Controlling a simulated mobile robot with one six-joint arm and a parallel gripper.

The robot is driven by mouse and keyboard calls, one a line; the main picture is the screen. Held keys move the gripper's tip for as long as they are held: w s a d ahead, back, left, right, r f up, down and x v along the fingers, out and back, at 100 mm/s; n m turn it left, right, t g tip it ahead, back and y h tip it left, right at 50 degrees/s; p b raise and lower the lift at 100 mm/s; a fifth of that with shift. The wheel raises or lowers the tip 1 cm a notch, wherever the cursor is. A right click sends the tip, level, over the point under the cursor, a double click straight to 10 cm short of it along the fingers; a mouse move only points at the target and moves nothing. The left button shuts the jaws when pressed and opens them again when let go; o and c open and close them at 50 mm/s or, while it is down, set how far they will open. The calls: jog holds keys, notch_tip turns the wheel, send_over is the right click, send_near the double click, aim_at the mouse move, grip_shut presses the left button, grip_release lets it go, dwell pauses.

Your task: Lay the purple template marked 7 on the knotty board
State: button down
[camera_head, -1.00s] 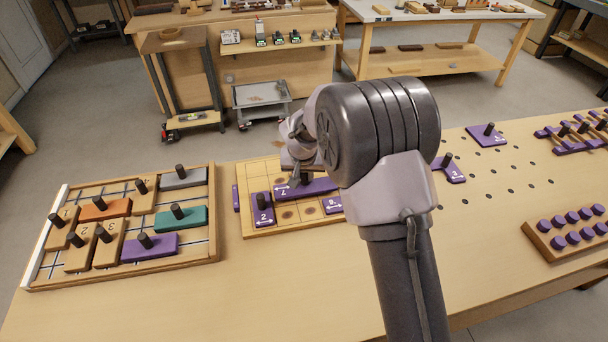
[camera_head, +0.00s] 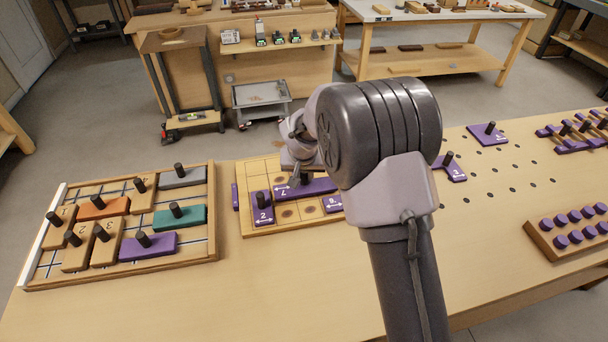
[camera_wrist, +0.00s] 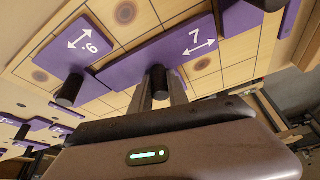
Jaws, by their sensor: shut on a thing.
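The purple template marked 7 (camera_head: 312,187) is over the knotty board (camera_head: 291,225), and it also shows in the wrist view (camera_wrist: 185,45). My gripper (camera_wrist: 158,88) is shut on the dark peg of this template. In the head view my own arm hides part of the template and the board's right side. The template looks flat and close to the board; I cannot tell whether it touches it. The purple template marked 2 (camera_head: 262,210) lies on the board to its left. Another purple template, marked 9 or 6 (camera_wrist: 82,45), lies beside the 7 in the wrist view.
A framed tray (camera_head: 120,272) with several coloured and wooden pegged blocks stands at the left. At the right are a purple template (camera_head: 488,134), a rack of purple knobs (camera_head: 536,238) and a row of holes in the bench. The bench front is clear.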

jog(key=shift+f+b, duration=0.35)
jog(key=shift+f+b, duration=0.2)
jog(key=shift+b, duration=0.15)
dwell(0.9)
jog(key=c, duration=0.8)
grip_release()
jog(key=shift+r, duration=0.1)
notch_tip(320, 180, up, 8)
jog(key=p, duration=0.5)
dwell(0.3)
